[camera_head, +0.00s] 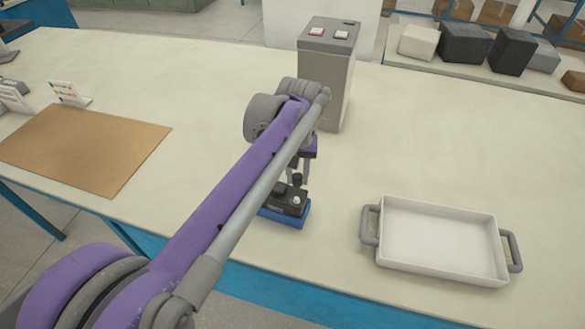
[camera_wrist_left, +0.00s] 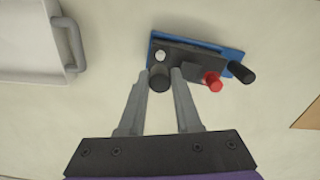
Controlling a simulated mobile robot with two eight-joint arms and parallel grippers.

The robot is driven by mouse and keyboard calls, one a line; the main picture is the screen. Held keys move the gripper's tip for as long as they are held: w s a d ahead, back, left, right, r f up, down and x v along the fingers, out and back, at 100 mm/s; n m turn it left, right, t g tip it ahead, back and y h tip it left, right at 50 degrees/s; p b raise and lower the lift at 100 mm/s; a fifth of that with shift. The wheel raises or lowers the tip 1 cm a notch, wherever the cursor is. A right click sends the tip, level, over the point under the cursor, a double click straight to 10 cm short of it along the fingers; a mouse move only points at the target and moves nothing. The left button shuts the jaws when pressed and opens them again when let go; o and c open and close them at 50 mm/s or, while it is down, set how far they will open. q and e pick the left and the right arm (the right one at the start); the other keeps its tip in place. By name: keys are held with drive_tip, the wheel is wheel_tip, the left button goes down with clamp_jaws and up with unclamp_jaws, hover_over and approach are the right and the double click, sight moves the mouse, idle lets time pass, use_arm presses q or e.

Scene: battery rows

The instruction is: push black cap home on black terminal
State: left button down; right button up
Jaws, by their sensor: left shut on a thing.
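A dark battery block (camera_head: 286,200) sits on a blue base (camera_head: 296,220) near the table's front edge. In the left wrist view the block (camera_wrist_left: 192,66) and blue base (camera_wrist_left: 234,54) lie beyond my fingers. My left gripper (camera_wrist_left: 162,72) is shut on a black cap (camera_wrist_left: 158,80), held over the block beside a pale round post (camera_wrist_left: 160,56). Whether the cap touches a terminal beneath it is hidden. A red cap (camera_wrist_left: 213,81) and another black cylinder (camera_wrist_left: 241,72) show to the right. In the head view my left gripper (camera_head: 298,176) is above the block. My right gripper is out of view.
A white tray (camera_head: 440,240) with grey handles stands right of the block. A grey box with buttons (camera_head: 328,75) stands behind my arm. A brown mat (camera_head: 85,148) lies at left. Dark and grey blocks (camera_head: 465,43) line the back right. The table between is clear.

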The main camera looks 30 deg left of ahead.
sight(297, 198)
use_arm(q)
drive_tip(key=shift+s+f, duration=0.1)
drive_tip(key=shift+f, duration=0.15)
drive_tip(key=shift+f+b, duration=1.65)
drive_tip(key=shift+f, duration=0.35)
drive_tip(key=shift+f+b, duration=0.45)
drive_tip(key=shift+f, duration=1)
idle(1.5)
drive_tip(key=shift+c, duration=0.2)
unclamp_jaws()
idle(0.4)
